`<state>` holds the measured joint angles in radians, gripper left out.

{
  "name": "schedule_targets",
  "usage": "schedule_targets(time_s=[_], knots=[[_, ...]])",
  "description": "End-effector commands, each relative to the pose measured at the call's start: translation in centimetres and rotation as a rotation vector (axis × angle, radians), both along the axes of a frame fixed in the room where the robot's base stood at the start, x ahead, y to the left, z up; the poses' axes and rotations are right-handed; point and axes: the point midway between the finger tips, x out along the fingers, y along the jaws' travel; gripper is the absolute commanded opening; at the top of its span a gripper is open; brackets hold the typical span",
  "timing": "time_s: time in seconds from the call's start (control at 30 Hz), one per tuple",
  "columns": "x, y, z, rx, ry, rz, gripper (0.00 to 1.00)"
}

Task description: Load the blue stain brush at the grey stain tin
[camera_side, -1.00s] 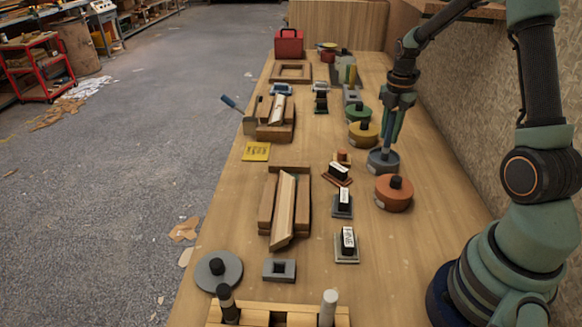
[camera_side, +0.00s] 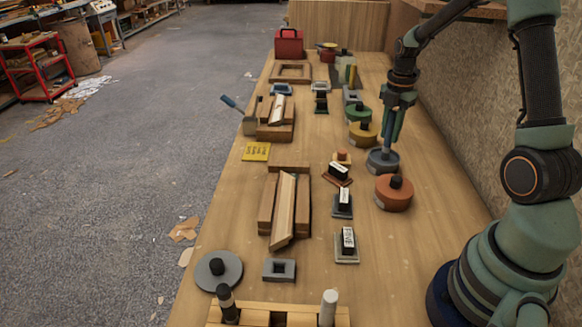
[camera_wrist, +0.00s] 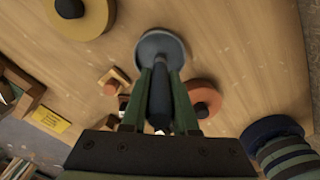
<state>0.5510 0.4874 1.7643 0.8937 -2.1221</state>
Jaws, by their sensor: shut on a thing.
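My gripper (camera_side: 391,128) is shut on the blue stain brush (camera_side: 387,143) and holds it upright, head down. The grey stain tin (camera_side: 382,166) stands on the right side of the bench, directly under the brush. The lower end of the brush meets the tin's top; I cannot tell how deep it reaches. In the wrist view, the brush's dark blue handle (camera_wrist: 161,105) lies between the two green fingers, and its far end overlaps the grey tin (camera_wrist: 147,45). The brush's bristles are hidden.
An orange-brown tin (camera_side: 394,195) stands just in front of the grey tin. To the left are labelled black blocks (camera_side: 347,241) and a wooden mitre piece (camera_side: 284,208). A board wall (camera_side: 450,140) rises at the right.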

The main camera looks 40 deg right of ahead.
Motion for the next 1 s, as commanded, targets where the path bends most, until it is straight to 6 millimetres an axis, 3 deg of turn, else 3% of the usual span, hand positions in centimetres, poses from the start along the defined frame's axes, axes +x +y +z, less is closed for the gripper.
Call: schedule_targets(time_s=[0.7,1.0], knots=[[0.1,-0.1,5.4,-0.003,-0.005,0.0,0.0],[0.1,-0.1,6.7,-0.002,-0.004,0.0,0.0]])
